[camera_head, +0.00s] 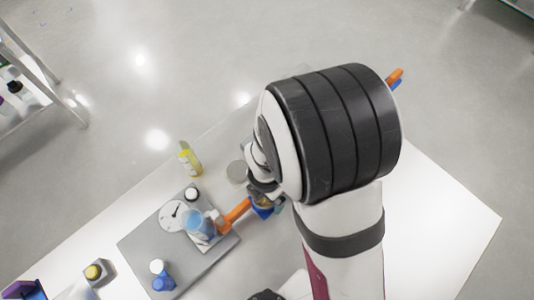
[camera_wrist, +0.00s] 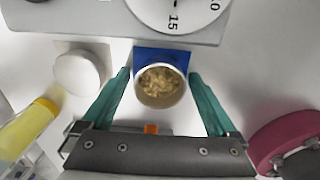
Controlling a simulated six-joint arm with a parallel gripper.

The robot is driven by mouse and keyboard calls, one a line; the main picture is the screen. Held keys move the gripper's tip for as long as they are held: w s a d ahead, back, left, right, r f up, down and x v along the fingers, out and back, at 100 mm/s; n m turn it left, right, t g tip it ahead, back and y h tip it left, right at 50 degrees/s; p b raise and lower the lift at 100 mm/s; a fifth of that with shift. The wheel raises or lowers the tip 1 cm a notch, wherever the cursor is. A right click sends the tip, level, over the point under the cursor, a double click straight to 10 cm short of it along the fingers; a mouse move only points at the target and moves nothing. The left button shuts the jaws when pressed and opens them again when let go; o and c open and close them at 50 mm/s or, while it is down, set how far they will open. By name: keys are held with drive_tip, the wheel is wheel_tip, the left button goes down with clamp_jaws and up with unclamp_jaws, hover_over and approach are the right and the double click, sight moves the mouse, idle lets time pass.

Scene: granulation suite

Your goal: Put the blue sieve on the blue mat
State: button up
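The blue mat (camera_wrist: 150,53) is a small dark blue square. A round pale-rimmed cup of tan granules (camera_wrist: 159,84) stands on it, partly covering it. In the head view the mat (camera_head: 263,210) shows beside my wrist. A light blue round vessel (camera_head: 197,224), likely the blue sieve, appears over the grey scale. An orange bar (camera_head: 235,213) runs from near it towards my wrist; I cannot tell whether they join. My gripper (camera_wrist: 159,75) is open, its teal fingers either side of the granule cup and apart from it. My arm hides much of the table's middle.
The grey scale (camera_head: 140,245) with a white dial lies beside the mat. A yellow bottle (camera_head: 190,159), a white round jar (camera_wrist: 80,75) and a magenta round object (camera_wrist: 285,138) are nearby. The table's right (camera_head: 430,215) is bare.

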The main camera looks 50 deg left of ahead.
wheel_tip(320, 180, up, 12)
drive_tip(key=w+d+r+m, duration=0.3)
drive_tip(key=d+m, duration=0.4)
drive_tip(key=m, duration=0.2)
drive_tip(key=w+d+r+m, duration=0.2)
drive_tip(key=d+r+m, duration=0.2)
drive_tip(key=d+m, duration=0.45)
drive_tip(key=s+d+m, duration=0.1)
drive_tip(key=d+m, duration=0.2)
drive_tip(key=m, duration=0.5)
drive_tip(key=s+d+r+m+y, duration=0.1)
drive_tip(key=s+d+m, duration=0.1)
drive_tip(key=m, duration=0.6)
drive_tip(key=s+d+r+m, duration=0.1)
drive_tip(key=d+m, duration=0.3)
drive_tip(key=m, duration=0.4)
drive_tip(key=shift+s+d+r+y, duration=0.15)
drive_tip(key=shift+s+d+y, duration=0.2)
drive_tip(key=shift+s, duration=0.2)
